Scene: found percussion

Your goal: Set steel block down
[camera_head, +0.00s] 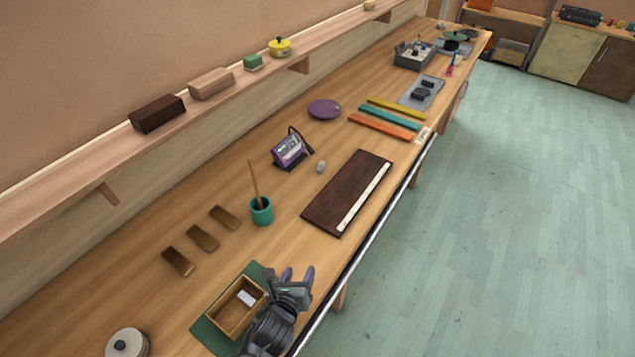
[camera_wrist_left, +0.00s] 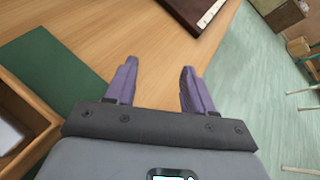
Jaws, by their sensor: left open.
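A pale grey block, which may be the steel block (camera_head: 246,298), lies inside an open wooden box (camera_head: 217,323) on a green mat (camera_head: 205,338). Part of the box (camera_wrist_left: 42,122) and the pale block (camera_wrist_left: 9,137) show at the left edge of the left wrist view. My left gripper (camera_head: 297,274) is open and empty, just right of the box, above the bench near its front edge. In the left wrist view its two purple fingers (camera_wrist_left: 158,68) are spread with only bare wood between them. My right gripper is not in view.
A dark brown board with a white strip (camera_head: 340,190) lies beyond the gripper. Bare bench lies between the mat and the board.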

